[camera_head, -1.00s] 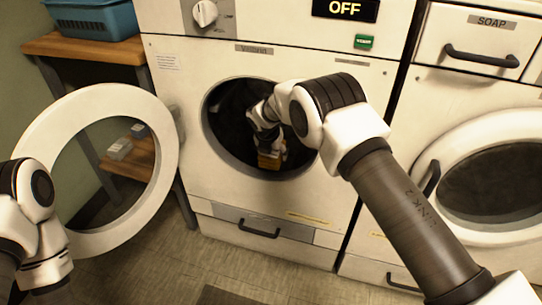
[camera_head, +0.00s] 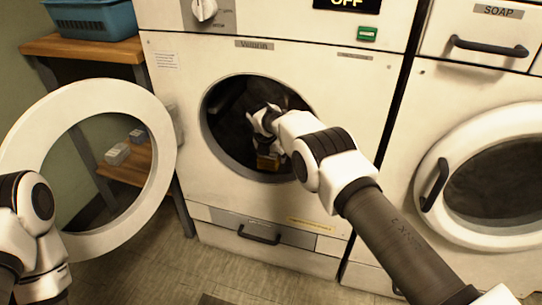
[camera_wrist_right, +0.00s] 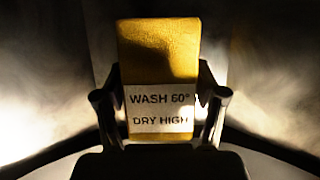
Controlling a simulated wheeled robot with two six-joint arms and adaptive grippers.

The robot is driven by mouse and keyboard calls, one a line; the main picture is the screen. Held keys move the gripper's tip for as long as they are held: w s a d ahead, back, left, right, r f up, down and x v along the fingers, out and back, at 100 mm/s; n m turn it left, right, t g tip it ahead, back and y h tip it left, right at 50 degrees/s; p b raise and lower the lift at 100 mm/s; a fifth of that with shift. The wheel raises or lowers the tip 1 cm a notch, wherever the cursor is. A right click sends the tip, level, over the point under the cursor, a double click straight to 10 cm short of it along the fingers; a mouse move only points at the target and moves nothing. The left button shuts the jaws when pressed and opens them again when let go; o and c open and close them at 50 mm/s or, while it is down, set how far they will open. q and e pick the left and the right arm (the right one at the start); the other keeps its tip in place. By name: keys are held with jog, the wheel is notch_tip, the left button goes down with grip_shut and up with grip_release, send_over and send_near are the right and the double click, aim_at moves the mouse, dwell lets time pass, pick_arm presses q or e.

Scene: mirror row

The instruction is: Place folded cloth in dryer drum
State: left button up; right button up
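The folded cloth (camera_head: 267,162) is a small yellow bundle inside the round opening of the middle dryer's drum (camera_head: 235,125). In the right wrist view the cloth (camera_wrist_right: 158,50) stands upright with a white label reading "WASH 60° DRY HIGH". My right gripper (camera_head: 269,151) reaches into the opening. In the right wrist view its two dark fingers (camera_wrist_right: 160,100) sit against the left and right sides of the cloth. Whether the cloth touches the drum floor I cannot tell. Only links of my left arm show at the lower left; its gripper is out of view.
The dryer's round door (camera_head: 150,190) stands open to the left. A wooden shelf (camera_head: 75,47) with a blue basket (camera_head: 95,22) is behind it. A second machine with a closed round door (camera_head: 435,205) and a soap drawer (camera_head: 487,45) stands at right.

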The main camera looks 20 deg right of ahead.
jog(key=shift+o, duration=1)
jog(key=shift+r, duration=0.25)
jog(key=p+v, duration=0.3)
jog(key=v, duration=0.4)
jog(key=shift+r, duration=0.25)
jog(key=shift+s+f, duration=0.1)
